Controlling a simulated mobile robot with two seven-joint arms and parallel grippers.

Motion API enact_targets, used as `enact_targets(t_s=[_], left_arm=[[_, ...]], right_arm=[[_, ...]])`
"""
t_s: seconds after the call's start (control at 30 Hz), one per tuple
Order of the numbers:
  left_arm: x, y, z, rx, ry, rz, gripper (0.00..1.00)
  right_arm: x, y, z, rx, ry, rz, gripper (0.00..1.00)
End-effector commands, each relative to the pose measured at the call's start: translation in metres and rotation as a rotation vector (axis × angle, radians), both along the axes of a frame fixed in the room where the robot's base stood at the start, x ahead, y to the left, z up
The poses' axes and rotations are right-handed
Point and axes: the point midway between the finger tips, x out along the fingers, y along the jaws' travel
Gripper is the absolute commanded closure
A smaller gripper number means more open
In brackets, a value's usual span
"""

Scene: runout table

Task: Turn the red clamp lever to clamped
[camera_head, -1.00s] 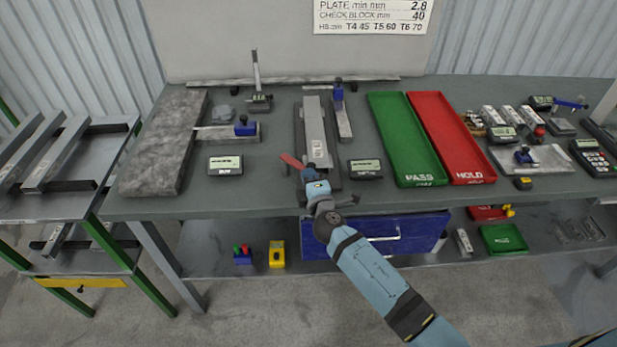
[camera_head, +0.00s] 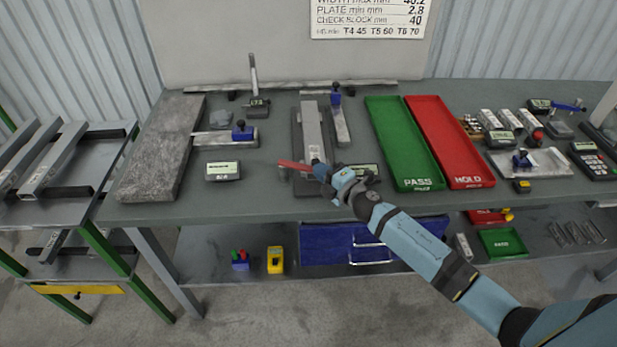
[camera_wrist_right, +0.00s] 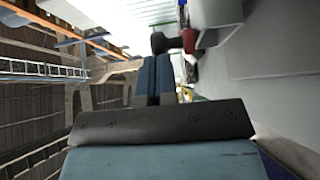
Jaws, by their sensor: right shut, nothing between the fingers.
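The red clamp lever (camera_head: 292,165) lies nearly level at the near end of the grey fixture (camera_head: 298,133), its free end pointing left. My right gripper (camera_head: 322,170) is at the right end of the lever, shut with nothing held. It covers the lever's pivot end, and I cannot tell whether it touches the lever. In the right wrist view the closed blue fingers (camera_wrist_right: 155,78) point at a dark rounded part and a small red part (camera_wrist_right: 190,40). My left gripper is not in view.
Another display (camera_head: 223,171) stands left. The green PASS tray (camera_head: 403,145) and red HOLD tray (camera_head: 448,145) lie to the right. The front strip of bench (camera_head: 250,203) is clear.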

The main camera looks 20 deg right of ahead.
Motion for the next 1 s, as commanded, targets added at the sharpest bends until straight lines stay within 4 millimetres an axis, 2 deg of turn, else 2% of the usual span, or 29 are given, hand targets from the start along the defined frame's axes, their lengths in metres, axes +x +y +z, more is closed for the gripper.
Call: enact_targets(t_s=[0.3, 0.6, 1.0], left_arm=[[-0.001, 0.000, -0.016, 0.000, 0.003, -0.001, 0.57], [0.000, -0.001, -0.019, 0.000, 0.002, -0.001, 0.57], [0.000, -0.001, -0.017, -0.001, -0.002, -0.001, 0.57]], right_arm=[[0.019, -0.021, -0.002, -0.002, -0.001, 0.221, 1.00], [0.028, -0.028, -0.001, 0.000, 0.001, 0.215, 1.00], [0.030, -0.030, -0.001, 0.001, 0.000, 0.213, 1.00]])
